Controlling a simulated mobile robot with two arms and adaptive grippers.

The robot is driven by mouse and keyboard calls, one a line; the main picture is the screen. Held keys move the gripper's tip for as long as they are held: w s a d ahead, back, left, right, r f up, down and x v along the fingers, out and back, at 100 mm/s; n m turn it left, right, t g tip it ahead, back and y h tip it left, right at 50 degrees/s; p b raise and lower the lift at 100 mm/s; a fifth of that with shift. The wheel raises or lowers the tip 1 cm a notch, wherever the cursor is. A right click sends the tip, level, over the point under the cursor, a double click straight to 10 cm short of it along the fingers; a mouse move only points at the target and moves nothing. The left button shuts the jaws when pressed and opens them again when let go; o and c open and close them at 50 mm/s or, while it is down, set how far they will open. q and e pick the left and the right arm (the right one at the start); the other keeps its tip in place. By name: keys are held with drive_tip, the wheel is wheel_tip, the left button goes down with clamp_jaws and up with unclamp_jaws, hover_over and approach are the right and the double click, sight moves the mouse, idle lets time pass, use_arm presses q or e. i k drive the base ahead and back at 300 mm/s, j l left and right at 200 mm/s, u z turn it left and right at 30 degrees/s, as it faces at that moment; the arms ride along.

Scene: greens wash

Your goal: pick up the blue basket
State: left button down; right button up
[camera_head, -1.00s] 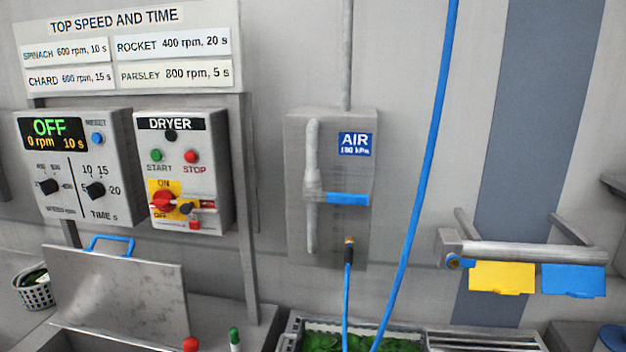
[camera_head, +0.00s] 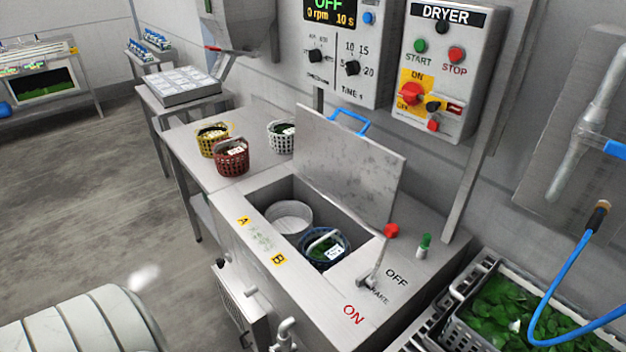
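The blue basket (camera_head: 324,262) sits inside the open well of the dryer (camera_head: 330,311), on the side near the B label. It holds greens and a white tag, and its pale handle lies across the top. Neither gripper can be made out. A white rounded shape, likely part of my own body, shows at the bottom left.
An empty round holder (camera_head: 289,217) is beside the basket in the well. The raised lid (camera_head: 350,160) stands behind. A brake lever (camera_head: 374,262) rises at the right. Red (camera_head: 231,158), yellow (camera_head: 212,140) and white (camera_head: 281,138) baskets stand on the left bench. A greens crate (camera_head: 500,310) is at right.

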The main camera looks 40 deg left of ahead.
sight(323, 253)
drive_tip(key=u, duration=1.15)
drive_tip(key=z, duration=0.25)
drive_tip(key=i+j+z, duration=0.1)
drive_tip(key=j+z, duration=0.6)
drive_tip(key=j, duration=0.15)
drive_tip(key=j+z, duration=0.35)
drive_tip(key=j, duration=0.15)
drive_tip(key=j+z, duration=0.1)
drive_tip(key=j, duration=0.7)
drive_tip(key=j+z, duration=0.15)
drive_tip(key=j, duration=0.65)
drive_tip(key=k+j+z, duration=0.1)
drive_tip(key=j, duration=0.7)
drive_tip(key=k, duration=0.05)
